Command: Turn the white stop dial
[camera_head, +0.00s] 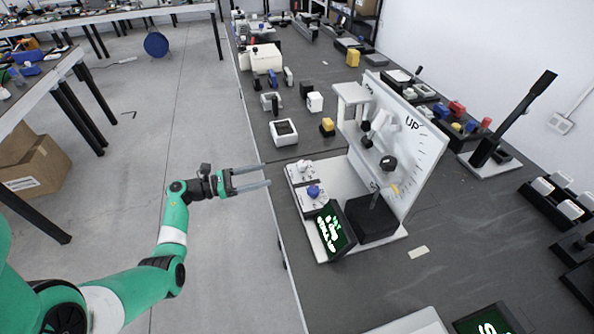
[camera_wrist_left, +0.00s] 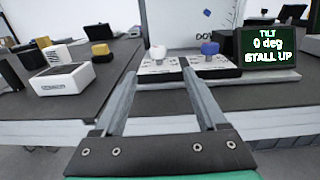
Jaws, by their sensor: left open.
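The white stop dial (camera_head: 303,167) sits on a white plate at the left side of the panel rig. In the left wrist view the white dial (camera_wrist_left: 157,52) stands just beyond the fingertips, left of a blue dial (camera_wrist_left: 209,47). The blue dial also shows in the head view (camera_head: 313,191). My left gripper (camera_head: 268,177) is open and empty, its fingers pointing at the dials, left of the table edge and apart from them. In the left wrist view its two fingers (camera_wrist_left: 158,72) spread toward the dials. My right gripper is not in view.
A small screen (camera_wrist_left: 268,46) reads "TILT 0 deg STALL UP". An upright white panel (camera_head: 408,150) with a scale stands behind the dials. A white box (camera_head: 284,132) and a yellow-topped block (camera_head: 327,126) sit nearby.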

